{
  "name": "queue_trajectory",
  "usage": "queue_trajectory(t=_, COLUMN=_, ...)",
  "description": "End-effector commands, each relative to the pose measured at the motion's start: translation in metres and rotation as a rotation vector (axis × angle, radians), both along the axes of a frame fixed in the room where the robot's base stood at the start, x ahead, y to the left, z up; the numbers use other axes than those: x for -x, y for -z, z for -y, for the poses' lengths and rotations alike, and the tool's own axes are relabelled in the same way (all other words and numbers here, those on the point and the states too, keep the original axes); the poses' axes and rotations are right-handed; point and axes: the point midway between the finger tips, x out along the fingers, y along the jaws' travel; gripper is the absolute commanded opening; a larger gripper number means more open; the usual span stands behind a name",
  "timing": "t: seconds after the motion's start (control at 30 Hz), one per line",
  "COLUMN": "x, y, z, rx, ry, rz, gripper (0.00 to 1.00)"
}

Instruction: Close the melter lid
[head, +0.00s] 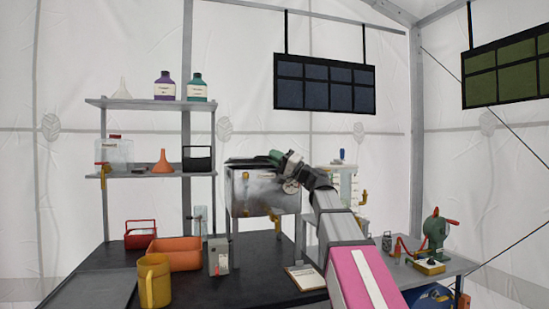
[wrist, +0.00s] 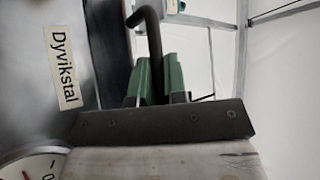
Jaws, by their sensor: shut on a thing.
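The melter (head: 262,194) is a metal box on legs, standing on the dark bench at the centre of the head view. Its dark lid (head: 245,161) lies about level along the top; I cannot tell whether it is fully seated. In the wrist view the melter wall (wrist: 62,35) shows a "Dyvikstal" label and part of a dial. My gripper (head: 280,156) is at the melter's upper right. Its green fingers (wrist: 158,78) are shut on the dark curved lid handle (wrist: 152,28). The handle's lower part is hidden between the fingers.
A yellow jug (head: 154,281), an orange tray (head: 174,254) and a red carrier (head: 140,234) stand left of the melter. A shelf (head: 150,103) with bottles rises behind them. A clipboard (head: 306,277) lies near my arm. A side table (head: 440,266) holds a green hand-cranked device.

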Motion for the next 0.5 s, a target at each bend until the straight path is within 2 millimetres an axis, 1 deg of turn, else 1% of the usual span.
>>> queue_trajectory(t=0.03, x=0.0012, y=-0.0003, z=0.0002, rx=-0.001, ry=-0.002, rz=0.0, gripper=0.0)
queue_trajectory(t=0.07, x=0.0012, y=-0.0003, z=0.0002, rx=-0.001, ry=-0.002, rz=0.001, gripper=0.19)
queue_trajectory(t=0.1, x=0.0011, y=-0.0002, z=0.0002, rx=-0.001, ry=-0.002, rz=0.0, gripper=0.32)
queue_trajectory(t=0.13, x=0.0011, y=-0.0002, z=0.0002, rx=-0.001, ry=-0.002, rz=0.001, gripper=0.38)
queue_trajectory(t=0.4, x=0.0002, y=-0.0001, z=0.0006, rx=0.0, ry=0.0, rz=0.0, gripper=0.38)
queue_trajectory(t=0.5, x=0.002, y=0.0023, z=0.0044, rx=-0.001, ry=0.001, rz=0.0, gripper=0.38)
